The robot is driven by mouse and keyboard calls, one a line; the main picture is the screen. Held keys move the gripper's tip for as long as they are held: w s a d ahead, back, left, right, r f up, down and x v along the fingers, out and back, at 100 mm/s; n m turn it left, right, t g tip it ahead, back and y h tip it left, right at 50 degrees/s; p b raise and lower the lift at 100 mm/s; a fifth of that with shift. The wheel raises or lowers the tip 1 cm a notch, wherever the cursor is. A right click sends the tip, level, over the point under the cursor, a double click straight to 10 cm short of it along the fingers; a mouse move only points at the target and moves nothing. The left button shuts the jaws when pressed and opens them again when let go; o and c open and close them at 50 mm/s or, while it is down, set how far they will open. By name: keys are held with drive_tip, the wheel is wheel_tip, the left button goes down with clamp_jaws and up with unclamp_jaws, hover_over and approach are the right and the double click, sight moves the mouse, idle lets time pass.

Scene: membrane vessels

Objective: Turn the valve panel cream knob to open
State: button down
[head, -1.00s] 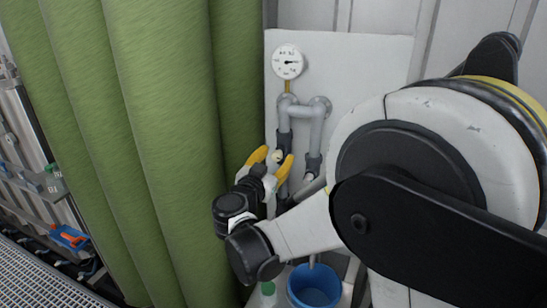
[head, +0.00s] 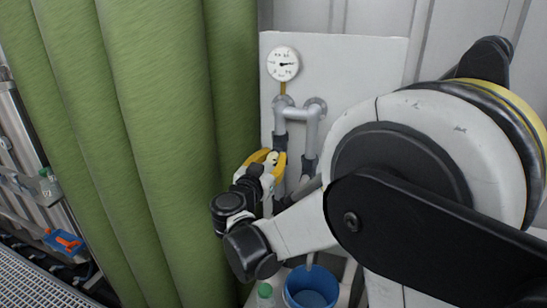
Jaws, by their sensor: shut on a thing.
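The white valve panel (head: 365,75) stands upright against the back wall, with grey pipes (head: 300,113) mounted on it. The cream knob (head: 272,157) is a small pale spot on the left pipe, partly hidden by my fingers. My gripper (head: 269,159) has yellow fingers and is closed around the knob, reaching it from the lower left. The knob's exact angle is too small to tell.
A round white gauge (head: 283,64) sits above the pipes. Green curtains (head: 150,150) hang close to the left of my gripper. Below are a blue bucket (head: 312,287) and a green-capped bottle (head: 264,291). My arm covers much of the right side.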

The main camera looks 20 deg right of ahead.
drive_tip(key=n, duration=0.3)
drive_tip(key=shift+n, duration=0.4)
drive_tip(key=n, duration=0.4)
drive_tip(key=shift+n, duration=0.3)
drive_tip(key=n, duration=1.3)
drive_tip(key=shift+n, duration=0.3)
drive_tip(key=n, duration=1.3)
drive_tip(key=shift+n, duration=0.3)
